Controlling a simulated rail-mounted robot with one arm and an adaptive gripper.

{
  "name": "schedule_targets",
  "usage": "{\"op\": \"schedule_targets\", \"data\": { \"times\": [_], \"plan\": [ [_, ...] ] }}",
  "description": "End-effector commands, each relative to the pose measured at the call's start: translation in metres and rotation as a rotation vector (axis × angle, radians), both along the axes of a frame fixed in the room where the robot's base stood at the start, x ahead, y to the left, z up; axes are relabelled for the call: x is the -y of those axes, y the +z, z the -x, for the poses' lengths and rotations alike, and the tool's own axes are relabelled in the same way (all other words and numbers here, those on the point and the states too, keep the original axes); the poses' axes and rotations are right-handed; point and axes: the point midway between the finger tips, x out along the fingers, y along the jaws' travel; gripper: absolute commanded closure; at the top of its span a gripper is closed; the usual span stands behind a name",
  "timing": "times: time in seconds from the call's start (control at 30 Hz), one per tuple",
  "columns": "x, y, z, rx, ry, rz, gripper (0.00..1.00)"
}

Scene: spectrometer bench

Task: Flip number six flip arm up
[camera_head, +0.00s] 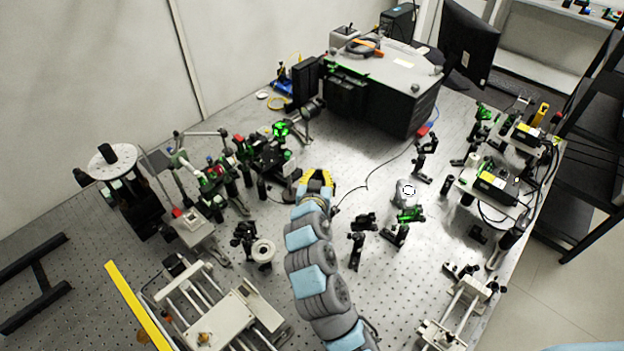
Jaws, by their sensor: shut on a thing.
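My gripper (317,178), yellow and black, is at the end of my grey and blue arm near the middle of the optical bench (330,130). It is shut on a small part; the gripper hides what that part is. No number six label can be read on any mount, so I cannot tell which piece is the number six flip arm. Dark optic mounts with green-lit parts stand left of my gripper (262,155) and right of it (408,214).
A large grey box (400,75) stands behind, with a monitor (468,45) at its right. A white-topped stage (215,310) and a yellow bar (137,305) are front left. A thin cable (385,162) runs right of my gripper. Shelving is at far right.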

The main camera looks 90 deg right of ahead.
Motion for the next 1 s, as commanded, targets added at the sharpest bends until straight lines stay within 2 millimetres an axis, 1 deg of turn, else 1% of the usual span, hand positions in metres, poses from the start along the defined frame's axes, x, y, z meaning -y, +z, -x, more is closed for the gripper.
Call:
{"op": "schedule_targets", "data": {
  "times": [0.03,0.37,0.4,0.47,0.8,0.87,1.0],
  "plan": [
    [0.0,-0.002,0.0,0.0,-0.001,-0.003,1.0],
    [0.0,-0.002,0.001,0.0,-0.001,-0.003,1.0],
    [0.0,-0.002,0.001,0.0,-0.001,-0.002,0.74],
    [0.0,-0.002,0.001,0.001,-0.001,-0.002,0.59],
    [0.0,0.001,0.001,0.001,-0.001,0.001,0.59],
    [0.0,0.006,0.001,0.002,-0.001,0.002,0.59],
    [0.001,0.025,0.001,0.002,-0.003,0.005,0.59]
  ]
}}
